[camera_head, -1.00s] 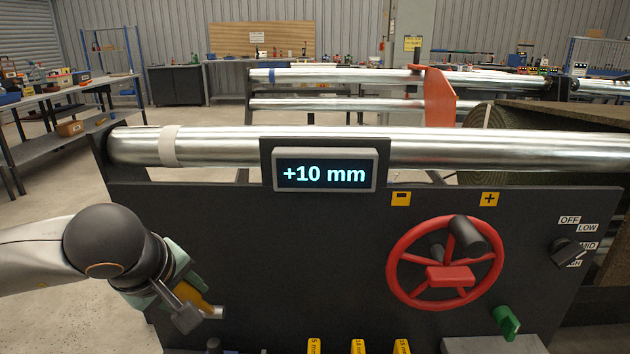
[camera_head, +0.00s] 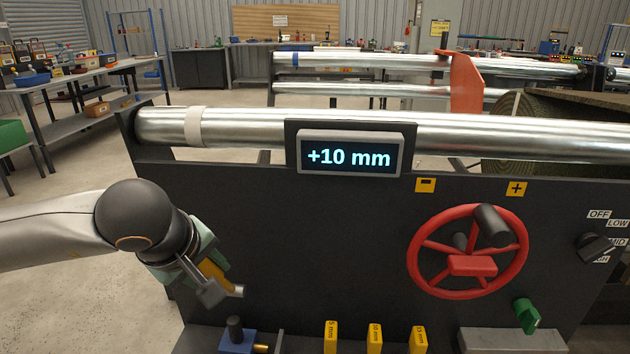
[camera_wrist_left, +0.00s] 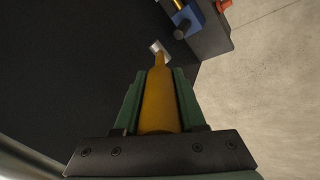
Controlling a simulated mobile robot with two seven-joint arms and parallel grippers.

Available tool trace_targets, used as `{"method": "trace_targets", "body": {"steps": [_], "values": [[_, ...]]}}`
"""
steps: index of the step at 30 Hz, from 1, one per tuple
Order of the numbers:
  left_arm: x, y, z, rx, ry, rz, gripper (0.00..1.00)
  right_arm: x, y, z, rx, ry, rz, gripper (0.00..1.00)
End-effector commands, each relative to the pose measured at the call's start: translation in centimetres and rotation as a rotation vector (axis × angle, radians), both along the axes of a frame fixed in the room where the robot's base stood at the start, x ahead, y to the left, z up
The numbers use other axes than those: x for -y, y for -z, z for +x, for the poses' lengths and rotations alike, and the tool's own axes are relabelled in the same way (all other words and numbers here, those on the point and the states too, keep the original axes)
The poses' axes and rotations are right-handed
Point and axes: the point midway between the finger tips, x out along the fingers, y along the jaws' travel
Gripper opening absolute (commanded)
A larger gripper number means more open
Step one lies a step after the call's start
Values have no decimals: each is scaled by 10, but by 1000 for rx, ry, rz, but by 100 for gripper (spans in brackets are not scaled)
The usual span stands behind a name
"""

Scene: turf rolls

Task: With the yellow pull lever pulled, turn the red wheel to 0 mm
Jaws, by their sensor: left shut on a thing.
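The yellow pull lever (camera_head: 216,275) is at the lower left of the dark panel, with a metal end by the panel. My left gripper (camera_head: 208,268) is shut on it; in the left wrist view the lever (camera_wrist_left: 158,100) runs between the green fingers (camera_wrist_left: 158,98). The red wheel (camera_head: 420,262), with a dark knob, is on the right of the panel, with no gripper on it. The display (camera_head: 348,157) above the panel reads +10 mm. My right gripper is not in view.
Yellow minus (camera_head: 425,185) and plus (camera_head: 516,188) signs sit above the wheel. A green knob (camera_head: 526,316) and a dark selector switch (camera_head: 597,247) are to its right. Yellow marked blocks (camera_head: 375,338) and a blue block (camera_head: 237,342) stand along the bottom.

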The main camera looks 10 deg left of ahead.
Motion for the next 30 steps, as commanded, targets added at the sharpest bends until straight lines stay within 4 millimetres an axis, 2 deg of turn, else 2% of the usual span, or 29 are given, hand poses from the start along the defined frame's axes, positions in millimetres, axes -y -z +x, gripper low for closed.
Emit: {"method": "trace_targets", "body": {"steps": [22,30], "values": [[0,2,-1,-4,1,0,0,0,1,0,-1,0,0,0],[0,2,-1,-4,1,0,0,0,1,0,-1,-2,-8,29]]}}
